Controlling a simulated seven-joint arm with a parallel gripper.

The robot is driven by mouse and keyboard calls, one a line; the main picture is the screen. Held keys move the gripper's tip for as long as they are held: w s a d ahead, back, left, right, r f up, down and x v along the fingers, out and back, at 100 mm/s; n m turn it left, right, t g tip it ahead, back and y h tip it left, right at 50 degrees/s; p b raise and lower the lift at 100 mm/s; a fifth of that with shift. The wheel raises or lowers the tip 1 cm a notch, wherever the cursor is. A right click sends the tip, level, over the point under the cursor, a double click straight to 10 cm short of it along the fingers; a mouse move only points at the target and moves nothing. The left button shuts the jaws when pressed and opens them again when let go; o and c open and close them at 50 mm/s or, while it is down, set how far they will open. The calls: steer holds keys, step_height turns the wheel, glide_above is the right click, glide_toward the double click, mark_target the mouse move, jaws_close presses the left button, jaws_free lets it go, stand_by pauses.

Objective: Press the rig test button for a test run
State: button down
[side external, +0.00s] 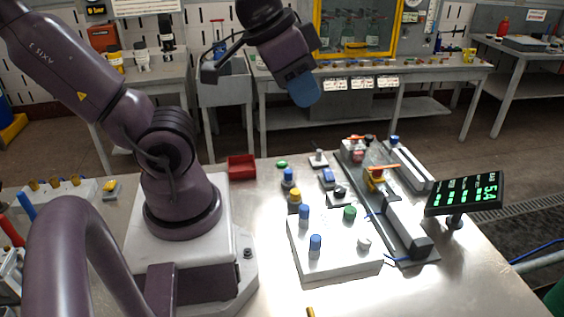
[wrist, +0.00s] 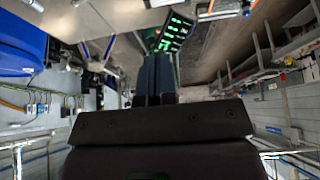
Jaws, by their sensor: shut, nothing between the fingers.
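My gripper (side external: 303,92) is raised high above the far side of the table, with its blue fingers together and empty. Its shut blue fingers also show in the wrist view (wrist: 157,72). The rig (side external: 400,222) is a long dark base with grey blocks and an orange-topped part (side external: 377,178), at the right of the table. Small button-like units stand left of it, including one with a black top (side external: 340,191). I cannot tell which is the test button. A display with green digits (side external: 465,195) stands right of the rig and also shows in the wrist view (wrist: 175,32).
A white block (side external: 330,262) holding blue, green and white cylinders stands in front of the small units. A red tray (side external: 241,168) lies near my base. Blue and yellow cylinders (side external: 294,196) stand behind the block. The front right of the table is clear.

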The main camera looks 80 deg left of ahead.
steer(key=a+f+n+g, duration=0.2)
steer(key=a+f+n, duration=0.1)
steer(key=a+f, duration=0.2)
steer(key=m+t+y, duration=0.3)
steer(key=m+y, duration=0.3)
steer(key=m, duration=1.6)
glide_above(280, 162)
step_height(280, 162, down, 17)
steer(key=shift+f, duration=0.2)
steer(key=shift+f, duration=0.1)
steer(key=shift+f, duration=4.35)
